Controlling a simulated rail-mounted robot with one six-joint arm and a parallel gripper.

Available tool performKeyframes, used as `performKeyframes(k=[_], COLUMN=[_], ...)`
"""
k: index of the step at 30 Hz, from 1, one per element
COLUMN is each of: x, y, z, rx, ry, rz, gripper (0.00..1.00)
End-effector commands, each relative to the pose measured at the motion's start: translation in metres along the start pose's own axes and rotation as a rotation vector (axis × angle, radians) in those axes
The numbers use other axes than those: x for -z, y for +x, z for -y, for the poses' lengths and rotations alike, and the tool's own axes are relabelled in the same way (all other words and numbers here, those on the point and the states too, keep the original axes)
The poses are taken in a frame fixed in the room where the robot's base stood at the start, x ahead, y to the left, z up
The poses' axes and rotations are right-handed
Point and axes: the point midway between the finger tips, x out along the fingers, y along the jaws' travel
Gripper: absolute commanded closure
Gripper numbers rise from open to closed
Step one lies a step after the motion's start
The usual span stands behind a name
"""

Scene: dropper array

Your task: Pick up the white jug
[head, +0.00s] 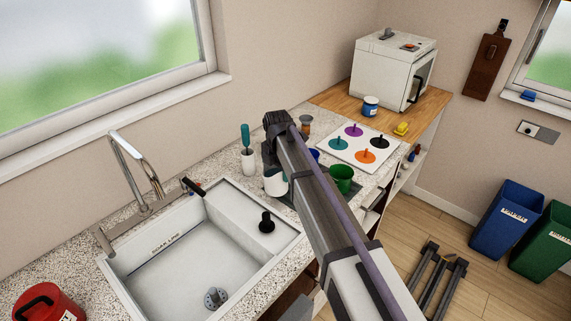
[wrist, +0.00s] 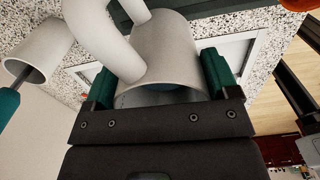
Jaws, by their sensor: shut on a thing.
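The white jug (wrist: 172,45) is between the teal fingers of my gripper (wrist: 160,75) in the wrist view. A finger lies along each side of its body, and my gripper is shut on it. Its curved handle (wrist: 105,35) is on the left. In the head view the jug (head: 274,183) shows partly beside my arm, on the counter's right side near the sink. My arm hides the rest of it. I cannot tell whether its base touches the counter.
A white holder (head: 249,165) with a teal-handled tool (head: 245,137) stands close to the jug's left. The sink (head: 190,265) is in front. A green cup (head: 341,178) and a white board with coloured discs (head: 340,148) are to the right.

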Motion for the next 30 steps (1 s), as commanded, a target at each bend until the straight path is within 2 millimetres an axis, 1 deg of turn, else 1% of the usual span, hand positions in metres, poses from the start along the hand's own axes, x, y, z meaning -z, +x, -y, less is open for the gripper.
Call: performKeyframes(k=[1, 6, 12, 15, 21, 30], x=[0.008, 0.032, 0.055, 0.064, 0.076, 0.080], y=[-0.008, -0.021, -0.032, -0.036, -0.041, -0.043], z=[0.002, 0.003, 0.004, 0.004, 0.004, 0.004], rx=[0.000, 0.000, 0.000, 0.000, 0.000, 0.000], ry=[-0.001, -0.001, -0.001, 0.000, 0.000, 0.001], rz=[0.000, 0.000, 0.000, 0.000, 0.000, 0.000], gripper=[0.56, 0.56, 0.56, 0.56, 0.56, 0.56])
